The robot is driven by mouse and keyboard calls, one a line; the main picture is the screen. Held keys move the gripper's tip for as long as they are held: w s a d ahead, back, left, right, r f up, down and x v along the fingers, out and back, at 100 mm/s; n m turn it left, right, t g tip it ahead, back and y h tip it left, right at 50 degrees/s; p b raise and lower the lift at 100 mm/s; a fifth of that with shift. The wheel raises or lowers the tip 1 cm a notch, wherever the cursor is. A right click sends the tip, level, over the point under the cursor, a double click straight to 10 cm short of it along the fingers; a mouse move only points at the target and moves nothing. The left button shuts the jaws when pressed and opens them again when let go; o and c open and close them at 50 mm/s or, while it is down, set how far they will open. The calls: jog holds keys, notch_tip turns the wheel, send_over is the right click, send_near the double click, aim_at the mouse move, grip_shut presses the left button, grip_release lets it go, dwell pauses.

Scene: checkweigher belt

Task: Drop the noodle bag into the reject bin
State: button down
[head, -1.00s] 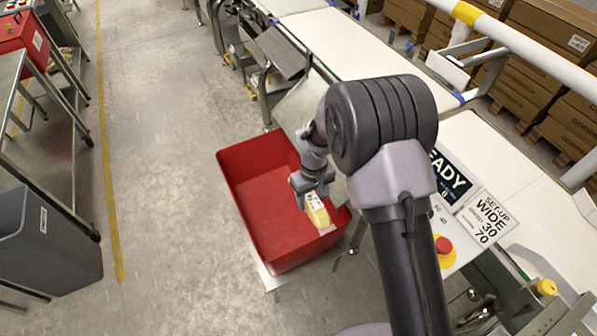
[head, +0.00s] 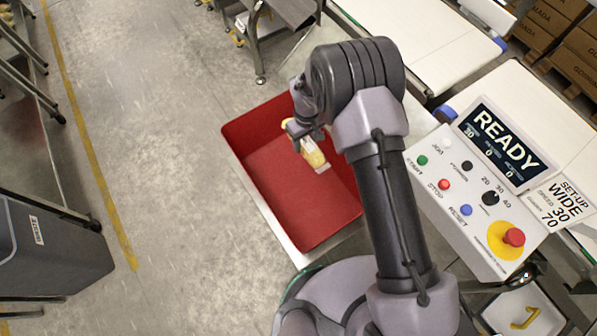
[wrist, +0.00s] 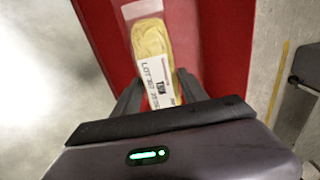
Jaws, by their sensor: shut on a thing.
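The noodle bag (head: 312,153) is a clear pack of yellow noodles with a white label. My gripper (head: 303,137) is shut on one end of it, and the bag hangs over the red reject bin (head: 286,185), seen from above in the head view. In the wrist view the bag (wrist: 153,55) sticks out between the two fingers (wrist: 158,92), its printed lot label facing the camera, with the red bin (wrist: 213,40) behind it. The part of the bag near the palm is hidden. The bag's height above the bin floor is hard to tell.
A control panel (head: 470,195) with a READY screen, buttons and a red stop knob stands right of my arm. White belts (head: 425,45) run behind it. A grey bin (head: 50,250) stands at the left. The floor (head: 160,130) between is clear.

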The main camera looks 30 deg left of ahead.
notch_tip(320, 180, down, 2)
jog(key=shift+f+b, duration=0.1)
jog(key=shift+b, duration=0.25)
jog(key=c, duration=0.5)
grip_release()
notch_tip(320, 180, up, 18)
jog(key=p, duration=0.5)
jog(key=shift+f+p, duration=0.2)
jog(key=shift+p, duration=0.1)
